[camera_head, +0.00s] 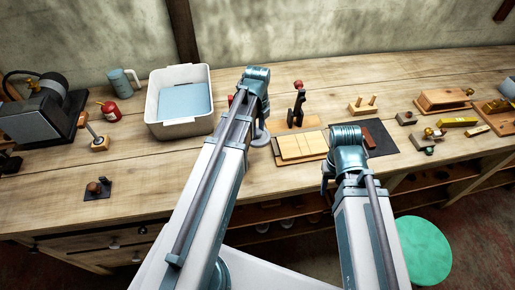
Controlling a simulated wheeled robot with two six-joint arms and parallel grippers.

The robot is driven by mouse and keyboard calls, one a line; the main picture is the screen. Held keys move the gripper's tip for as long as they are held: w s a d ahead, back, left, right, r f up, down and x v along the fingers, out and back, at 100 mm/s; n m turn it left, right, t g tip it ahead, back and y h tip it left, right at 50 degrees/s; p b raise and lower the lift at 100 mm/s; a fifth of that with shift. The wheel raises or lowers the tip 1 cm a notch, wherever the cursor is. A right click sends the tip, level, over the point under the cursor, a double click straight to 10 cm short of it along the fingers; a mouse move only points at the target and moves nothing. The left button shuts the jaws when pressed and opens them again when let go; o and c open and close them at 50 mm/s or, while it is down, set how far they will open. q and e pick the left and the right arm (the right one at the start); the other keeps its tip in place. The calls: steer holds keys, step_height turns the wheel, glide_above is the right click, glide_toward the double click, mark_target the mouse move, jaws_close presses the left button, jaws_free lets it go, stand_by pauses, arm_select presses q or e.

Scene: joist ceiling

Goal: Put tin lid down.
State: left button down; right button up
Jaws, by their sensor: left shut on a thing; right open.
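My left gripper (260,126) points down just right of the white bin, mostly hidden behind its own arm. It is shut on a small grey round thing, which looks like the tin lid (260,139). The lid is low over the bench, left of the light wooden board; I cannot tell whether it touches the bench top. My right gripper (328,181) is open at the bench's front edge, right of the board, and partly hidden by its wrist. It holds nothing that I can see.
The white bin (179,127) with a blue inside stands left of my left gripper. A light wooden board (302,146) and a dark mat (381,140) lie to the right. Wooden stands and small tools fill the right side. The bench (190,165) is clear in front of the bin.

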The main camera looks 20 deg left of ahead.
arm_select(q)
steer(key=shift+f+b, duration=3.15)
steer(key=shift+f, duration=0.15)
step_height(320, 180, down, 3)
steer(key=b, duration=0.3)
steer(key=shift+f+b, duration=0.2)
steer(key=shift+b, duration=0.15)
steer(key=shift+f, duration=0.2)
steer(key=c, duration=0.5)
jaws_free()
steer(key=shift+r, duration=0.2)
